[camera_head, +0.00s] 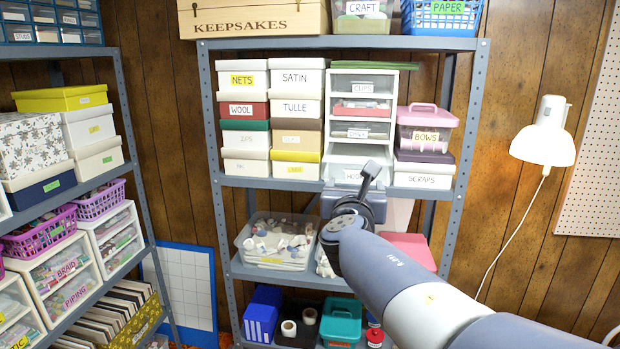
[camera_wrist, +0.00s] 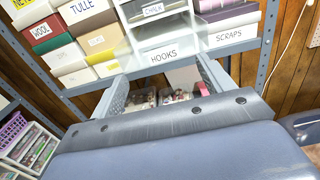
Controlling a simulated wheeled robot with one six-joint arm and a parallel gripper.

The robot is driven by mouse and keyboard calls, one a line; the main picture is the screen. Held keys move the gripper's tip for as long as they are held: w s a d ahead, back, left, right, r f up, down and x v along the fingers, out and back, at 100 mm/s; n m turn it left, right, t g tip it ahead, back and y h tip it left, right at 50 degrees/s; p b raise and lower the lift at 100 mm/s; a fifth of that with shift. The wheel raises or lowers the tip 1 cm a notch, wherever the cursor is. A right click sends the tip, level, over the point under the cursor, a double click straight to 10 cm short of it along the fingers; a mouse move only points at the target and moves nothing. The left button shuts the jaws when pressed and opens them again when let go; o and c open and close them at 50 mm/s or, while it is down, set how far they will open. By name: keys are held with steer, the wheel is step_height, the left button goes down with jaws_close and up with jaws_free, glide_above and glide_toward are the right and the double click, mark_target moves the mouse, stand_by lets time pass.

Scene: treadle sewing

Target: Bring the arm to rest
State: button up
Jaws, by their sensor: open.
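My gripper (camera_wrist: 163,76) is open, with its two grey fingers spread apart in the wrist view and nothing seen between their tips. Past the fingers is the grey shelving unit, with the drawer labelled HOOKS (camera_wrist: 165,53) above and loose items on a lower shelf. In the camera_head view my arm reaches up from the lower right, its wrist in front of the middle of the shelving unit (camera_head: 208,135). The fingers are largely hidden behind the wrist there.
A clear bin (camera_head: 272,262) stands left of my wrist on the middle shelf. A pink-lidded container (camera_head: 425,120) labelled BOWS sits up to the right. A white lamp (camera_head: 545,135) hangs on the right wall. The space right of the shelving looks clear.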

mark_target(357, 172)
steer(key=w, duration=0.2)
steer(key=w+d, duration=0.1)
steer(key=w, duration=0.2)
steer(key=w+p, duration=0.1)
steer(key=w, duration=0.1)
steer(key=shift+w+d, duration=0.25)
steer(key=shift+d, duration=0.05)
steer(key=shift+d, duration=0.1)
